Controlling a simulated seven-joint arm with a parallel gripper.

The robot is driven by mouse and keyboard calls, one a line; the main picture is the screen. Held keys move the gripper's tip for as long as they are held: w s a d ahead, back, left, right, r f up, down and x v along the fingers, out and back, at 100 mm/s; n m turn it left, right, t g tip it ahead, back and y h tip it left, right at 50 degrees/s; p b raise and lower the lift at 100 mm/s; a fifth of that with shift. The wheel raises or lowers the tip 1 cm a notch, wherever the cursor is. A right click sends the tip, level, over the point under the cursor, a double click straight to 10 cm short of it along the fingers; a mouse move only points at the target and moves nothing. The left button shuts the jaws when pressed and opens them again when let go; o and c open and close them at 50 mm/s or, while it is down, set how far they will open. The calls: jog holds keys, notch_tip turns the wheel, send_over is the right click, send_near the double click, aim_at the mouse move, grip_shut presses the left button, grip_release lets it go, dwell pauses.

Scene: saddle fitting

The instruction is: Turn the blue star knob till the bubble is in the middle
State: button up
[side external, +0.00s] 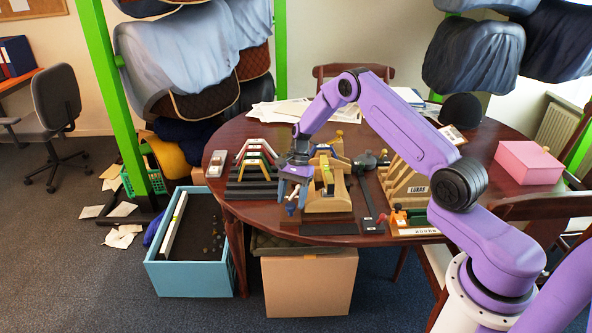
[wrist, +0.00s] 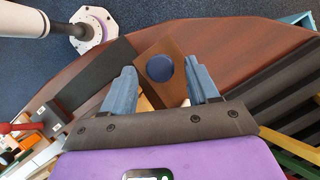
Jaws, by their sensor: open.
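A round dark blue knob (wrist: 160,68) lies on a brown wooden base (wrist: 176,92) in the wrist view; its star outline cannot be made out. My gripper (side external: 291,200) is open, with its two blue-grey fingers on either side of the knob in the wrist view (wrist: 161,76). I cannot tell whether they touch it. A small yellow piece (side external: 326,174) shows on the fixture. No bubble can be made out.
Striped dark ramps with coloured arches (side external: 256,160) stand left of the fixture. A dark strip tool (side external: 368,200) and a wooden rack marked LUKAS (side external: 404,186) stand to its right. A pink box (side external: 528,163) is at the table's right. A blue crate (side external: 190,280) stands on the floor.

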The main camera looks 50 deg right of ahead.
jog(key=v, duration=1.6)
jog(key=shift+a, duration=0.1)
dwell(0.4)
jog(key=x, duration=1.7)
jog(key=shift+f, duration=0.2)
jog(key=c, duration=1)
